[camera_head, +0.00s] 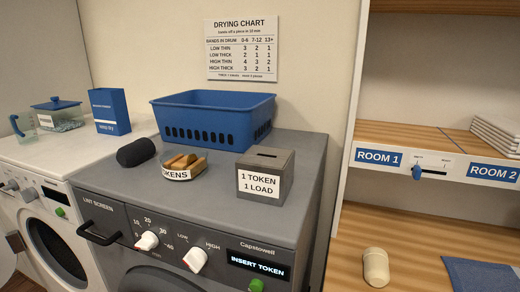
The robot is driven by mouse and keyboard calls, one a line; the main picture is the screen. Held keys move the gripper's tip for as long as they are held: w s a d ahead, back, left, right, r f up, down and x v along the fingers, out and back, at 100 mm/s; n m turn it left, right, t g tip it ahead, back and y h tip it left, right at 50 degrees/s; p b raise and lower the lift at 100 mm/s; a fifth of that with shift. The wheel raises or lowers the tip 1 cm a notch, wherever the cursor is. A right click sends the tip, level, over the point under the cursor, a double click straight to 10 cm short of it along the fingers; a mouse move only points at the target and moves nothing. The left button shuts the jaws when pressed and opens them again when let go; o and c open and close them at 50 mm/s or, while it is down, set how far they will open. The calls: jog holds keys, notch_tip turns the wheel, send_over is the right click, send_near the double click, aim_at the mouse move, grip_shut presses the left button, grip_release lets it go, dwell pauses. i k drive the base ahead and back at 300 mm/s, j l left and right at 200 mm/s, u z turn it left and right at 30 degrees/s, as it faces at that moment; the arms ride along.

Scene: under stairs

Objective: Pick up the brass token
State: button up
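A small round dish (177,174) labelled TOKENS stands on top of the grey dryer. Several brass-brown pieces (182,161) lie in it, partly overlapping; I cannot tell the single tokens apart clearly. To the right of the dish stands a grey metal box (264,188) with a slot in its top and a label reading 1 TOKEN 1 LOAD. The dryer's small display (257,263) reads INSERT TOKEN. My gripper is not in view.
A dark rounded roll (136,152) lies just left of the dish. A blue basket (213,116) stands behind it. The grey dryer top (215,205) is clear in front. At right, wooden shelves hold a cream cylinder (376,267) and a blue cloth (482,275).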

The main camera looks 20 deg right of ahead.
aim_at(192, 158)
jog(key=i+j+z, duration=0.1)
jog(key=j+z, duration=0.15)
jog(key=z, duration=0.2)
jog(key=i+j+z, duration=0.1)
jog(key=j+z, duration=0.2)
jog(key=z, duration=0.15)
jog(key=j+z, duration=0.3)
jog(key=z, duration=0.2)
jog(key=j+z, duration=0.3)
jog(key=z, duration=0.15)
